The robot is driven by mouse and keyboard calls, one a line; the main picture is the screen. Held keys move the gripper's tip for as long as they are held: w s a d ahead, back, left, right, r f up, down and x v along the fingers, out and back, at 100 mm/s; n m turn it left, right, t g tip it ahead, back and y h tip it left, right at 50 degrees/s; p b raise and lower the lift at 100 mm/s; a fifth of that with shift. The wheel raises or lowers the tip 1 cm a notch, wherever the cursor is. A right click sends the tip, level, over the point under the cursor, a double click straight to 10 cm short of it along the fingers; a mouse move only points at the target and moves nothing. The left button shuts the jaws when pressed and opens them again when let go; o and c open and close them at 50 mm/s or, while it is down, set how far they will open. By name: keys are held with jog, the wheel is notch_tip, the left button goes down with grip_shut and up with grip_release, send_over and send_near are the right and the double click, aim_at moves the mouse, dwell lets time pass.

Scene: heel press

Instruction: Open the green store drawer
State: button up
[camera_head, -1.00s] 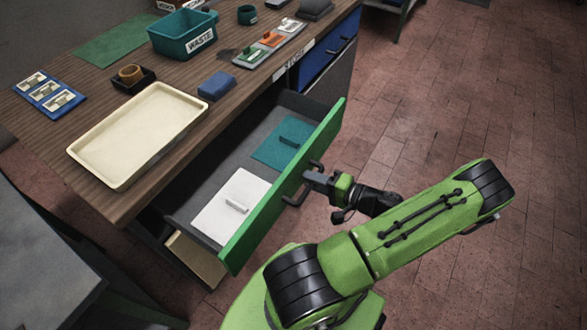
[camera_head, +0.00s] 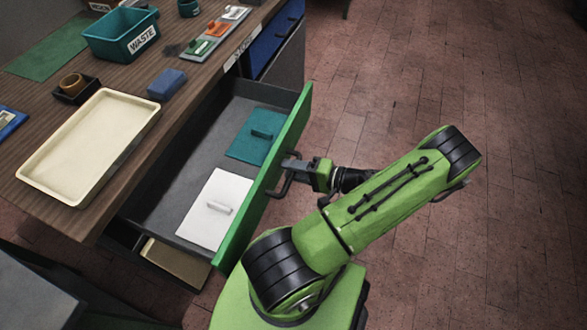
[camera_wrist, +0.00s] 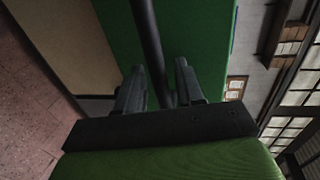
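The green store drawer (camera_head: 290,137) stands pulled out from under the workbench, its inside in view. It holds a teal lidded panel (camera_head: 258,136) and a white one (camera_head: 214,208), each with a small handle. My gripper (camera_head: 292,165) is at the dark bar handle (camera_head: 273,190) on the drawer's green front. In the wrist view the handle bar (camera_wrist: 150,40) runs between the two fingers (camera_wrist: 160,78). A gap shows beside the bar, so the fingers look open around it. Finger contact with the bar is unclear.
The workbench carries a cream tray (camera_head: 35,170), a blue block (camera_head: 167,84), a teal waste bin (camera_head: 95,44) and a grey rack (camera_head: 192,49) of coloured pieces. A blue drawer (camera_head: 265,52) is shut beyond. Brick floor to the right is clear.

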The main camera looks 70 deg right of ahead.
jog(key=p+v, duration=0.2)
jog(key=v, duration=1.3)
jog(key=shift+s, duration=0.35)
jog(key=shift+w+r, duration=0.1)
